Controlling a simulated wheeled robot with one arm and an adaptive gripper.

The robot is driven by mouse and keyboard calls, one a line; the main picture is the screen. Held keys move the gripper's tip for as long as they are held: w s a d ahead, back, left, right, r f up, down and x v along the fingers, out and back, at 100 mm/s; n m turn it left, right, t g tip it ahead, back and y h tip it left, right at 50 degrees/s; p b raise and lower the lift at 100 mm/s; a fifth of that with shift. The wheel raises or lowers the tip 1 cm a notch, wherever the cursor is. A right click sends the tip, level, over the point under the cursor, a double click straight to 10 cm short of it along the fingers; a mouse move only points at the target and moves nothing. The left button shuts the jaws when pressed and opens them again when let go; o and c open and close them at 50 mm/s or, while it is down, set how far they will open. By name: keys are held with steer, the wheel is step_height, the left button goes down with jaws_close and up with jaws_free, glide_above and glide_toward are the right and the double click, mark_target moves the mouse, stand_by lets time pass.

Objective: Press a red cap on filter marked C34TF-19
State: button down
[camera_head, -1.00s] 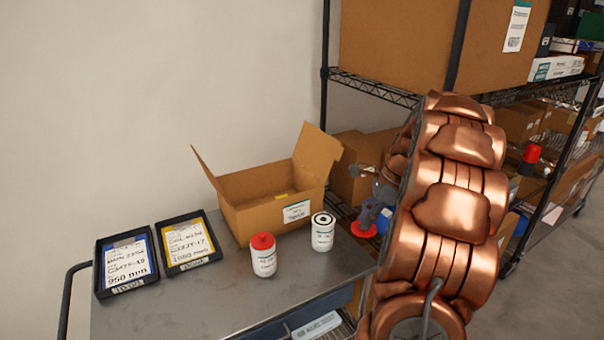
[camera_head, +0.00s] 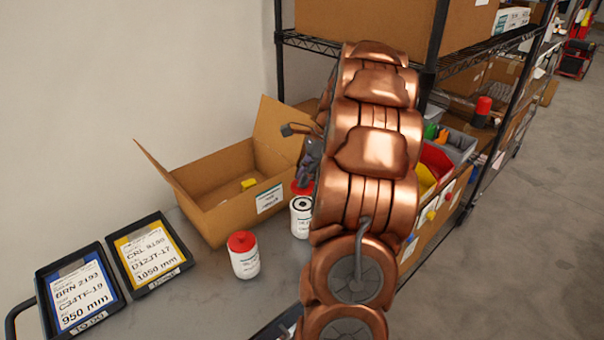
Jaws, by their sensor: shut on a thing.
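My gripper (camera_head: 305,178), partly hidden by my arm, is shut on a red cap (camera_head: 301,188). The cap appears just above or behind the top of an uncapped white filter (camera_head: 301,218); I cannot tell whether they touch. A second white filter (camera_head: 244,262) stands upright to the left with a red cap (camera_head: 241,241) on it. The print on both filters is too small to read. A black tray with a blue-edged card (camera_head: 82,297) at the left appears to read C34TF-19, 950 mm.
A second tray with a yellow-edged card (camera_head: 148,252) lies beside it, marked 1050 mm. An open cardboard box (camera_head: 215,205) stands behind the filters on the grey cart top (camera_head: 205,310). A wire shelf (camera_head: 305,42) with boxes stands behind. Colored bins (camera_head: 435,165) are at right.

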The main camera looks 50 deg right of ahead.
mark_target(304, 190)
steer(key=shift+f+b, duration=0.9)
steer(key=shift+f, duration=1.8)
steer(key=shift+f+p, duration=0.15)
steer(key=shift+p, duration=0.25)
stand_by(0.7)
steer(key=c, duration=0.9)
jaws_free()
steer(key=shift+c, duration=0.2)
steer(key=o, duration=0.5)
